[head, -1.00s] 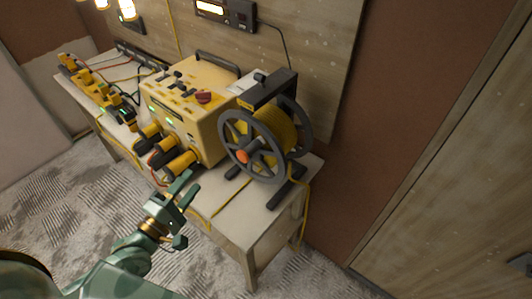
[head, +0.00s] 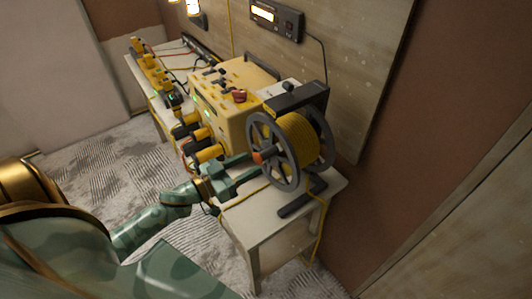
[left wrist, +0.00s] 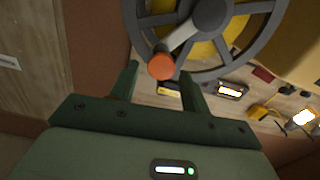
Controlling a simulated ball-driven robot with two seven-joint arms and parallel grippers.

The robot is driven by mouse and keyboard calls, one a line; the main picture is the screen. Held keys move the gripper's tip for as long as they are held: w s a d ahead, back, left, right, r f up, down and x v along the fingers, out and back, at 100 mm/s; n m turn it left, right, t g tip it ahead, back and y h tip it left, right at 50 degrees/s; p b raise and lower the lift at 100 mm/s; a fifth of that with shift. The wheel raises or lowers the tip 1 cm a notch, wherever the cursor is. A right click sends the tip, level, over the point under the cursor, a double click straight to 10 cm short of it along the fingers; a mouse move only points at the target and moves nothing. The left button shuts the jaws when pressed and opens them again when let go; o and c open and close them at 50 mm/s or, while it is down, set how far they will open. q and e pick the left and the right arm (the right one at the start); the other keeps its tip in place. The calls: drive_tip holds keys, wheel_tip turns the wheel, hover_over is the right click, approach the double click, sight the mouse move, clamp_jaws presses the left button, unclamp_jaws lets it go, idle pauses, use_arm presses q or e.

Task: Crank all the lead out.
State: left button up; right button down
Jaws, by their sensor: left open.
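The cable reel (head: 297,137) stands at the near right end of the table, wound with yellow lead, with grey spoked wheels and a crank with an orange knob (head: 258,157). A length of yellow lead (head: 318,228) hangs off the table's edge. My left gripper (head: 252,166) is open at the front wheel, reaching toward the knob. In the left wrist view the orange knob (left wrist: 161,66) appears between my two fingertips (left wrist: 159,72), with gaps on both sides. I cannot tell how deep it sits between them. My right gripper is not in view.
A yellow power box (head: 232,95) with plugs on its front stands just left of the reel. The table (head: 262,222) carries several yellow connectors further back. A wooden panel (head: 350,65) rises behind. The carpeted floor in front is clear.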

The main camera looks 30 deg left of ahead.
sight(255, 157)
use_arm(q)
drive_tip(key=x, duration=0.6)
drive_tip(key=shift+w, duration=0.2)
drive_tip(key=c, duration=0.3)
clamp_jaws()
drive_tip(key=shift+a+r+n+p, duration=0.3)
drive_tip(key=shift+r+n+p, duration=0.1)
drive_tip(key=shift+p, duration=0.55)
drive_tip(key=n+p, duration=0.1)
drive_tip(key=a+n+p, duration=0.1)
drive_tip(key=shift+w+a+r+p, duration=0.2)
drive_tip(key=shift+w+r+p, duration=0.15)
drive_tip(key=shift+p, duration=0.05)
drive_tip(key=shift+w+a+r+n+p, duration=0.1)
drive_tip(key=shift+w+a+n+p, duration=0.05)
drive_tip(key=shift+a+n+p, duration=0.3)
drive_tip(key=shift+w+a+r+n+p, duration=0.1)
drive_tip(key=shift+w+a+n+p, duration=0.1)
drive_tip(key=shift+a+n+p, duration=0.25)
drive_tip(key=shift+w+a+f+n+p, duration=0.1)
drive_tip(key=shift+a+n+p, duration=0.15)
drive_tip(key=shift+n, duration=0.25)
drive_tip(key=shift+w+a+n+p, duration=0.15)
drive_tip(key=shift+a+n, duration=0.1)
drive_tip(key=shift+n, duration=0.25)
drive_tip(key=shift+a, duration=0.1)
